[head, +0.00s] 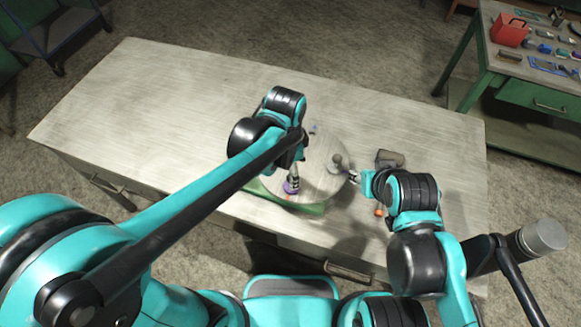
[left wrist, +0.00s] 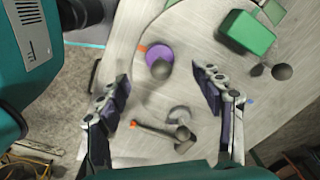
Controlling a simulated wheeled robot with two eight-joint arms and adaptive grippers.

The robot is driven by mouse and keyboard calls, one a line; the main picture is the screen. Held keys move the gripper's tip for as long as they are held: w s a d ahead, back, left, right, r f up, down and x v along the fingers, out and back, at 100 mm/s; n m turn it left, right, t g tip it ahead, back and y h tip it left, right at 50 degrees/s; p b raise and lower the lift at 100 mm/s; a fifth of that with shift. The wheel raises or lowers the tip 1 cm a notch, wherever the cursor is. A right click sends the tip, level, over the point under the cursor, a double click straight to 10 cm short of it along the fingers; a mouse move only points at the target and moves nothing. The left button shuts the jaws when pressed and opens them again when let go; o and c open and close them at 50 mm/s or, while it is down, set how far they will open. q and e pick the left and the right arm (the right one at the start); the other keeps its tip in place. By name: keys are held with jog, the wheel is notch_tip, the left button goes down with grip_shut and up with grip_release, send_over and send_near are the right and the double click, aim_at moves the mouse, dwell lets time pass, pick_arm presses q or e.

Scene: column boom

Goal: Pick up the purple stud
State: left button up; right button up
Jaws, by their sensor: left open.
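A small purple patch (head: 291,187) shows in the head view just under my left gripper. My left gripper (left wrist: 162,76) is open, its fingers apart on either side of the view, with the stud beyond and between the fingertips. Nothing is held between them. In the head view my left gripper (head: 293,178) points down at the table's near side. My right gripper (head: 351,177) is small there, and its jaws are unclear.
A grey rod-like part (left wrist: 155,130) with an orange tip lies nearer. A dark block (head: 390,158) stands by my right arm. The table's left is clear.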

pick_arm(q)
jog(key=shift+w+d+f+m, duration=0.15)
jog(key=shift+d+m, duration=0.25)
jog(key=shift+d, duration=0.1)
jog(key=shift+d+f, duration=0.1)
jog(key=shift+f, duration=0.15)
notch_tip(320, 180, down, 8)
jog(key=b, duration=0.2)
jog(key=shift+r+b, duration=0.25)
jog(key=shift+b, duration=0.05)
jog(key=c, duration=1.3)
